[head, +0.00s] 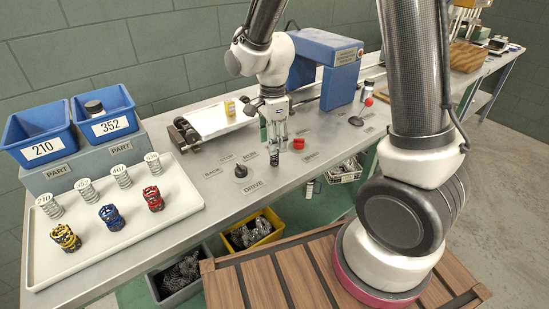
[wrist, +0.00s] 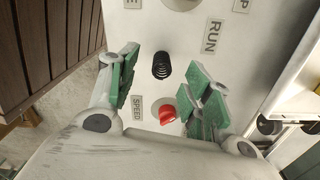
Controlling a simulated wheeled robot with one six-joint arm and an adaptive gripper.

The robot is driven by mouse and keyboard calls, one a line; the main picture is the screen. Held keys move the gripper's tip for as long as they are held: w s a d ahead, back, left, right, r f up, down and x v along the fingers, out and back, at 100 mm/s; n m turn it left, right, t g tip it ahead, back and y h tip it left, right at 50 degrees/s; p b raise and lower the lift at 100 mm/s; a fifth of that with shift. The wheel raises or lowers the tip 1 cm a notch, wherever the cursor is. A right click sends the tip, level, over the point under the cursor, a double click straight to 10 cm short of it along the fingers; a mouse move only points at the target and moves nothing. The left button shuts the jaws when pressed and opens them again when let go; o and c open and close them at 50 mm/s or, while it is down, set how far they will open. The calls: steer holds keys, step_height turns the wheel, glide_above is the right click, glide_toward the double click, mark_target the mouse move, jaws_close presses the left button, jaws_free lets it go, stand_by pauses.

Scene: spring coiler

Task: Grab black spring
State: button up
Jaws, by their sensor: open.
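The black spring (wrist: 161,65) stands on the grey panel in the wrist view, its coils seen from above. My gripper (wrist: 162,70) is open, with one green-padded finger to the left of the spring and one to the right. The spring lies in the gap between them and neither finger visibly touches it. In the head view my gripper (head: 277,146) points down over the bench's control area.
A red knob (wrist: 167,113) sits close to the spring by the SPEED label (wrist: 138,108). A white tray (head: 120,215) holds yellow, blue and red springs. A blue machine (head: 340,75) stands behind.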

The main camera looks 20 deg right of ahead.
mark_target(274, 157)
steer(key=f, duration=0.6)
steer(key=shift+w+d+f, duration=0.25)
steer(key=shift+d, duration=0.05)
steer(key=c, duration=1.1)
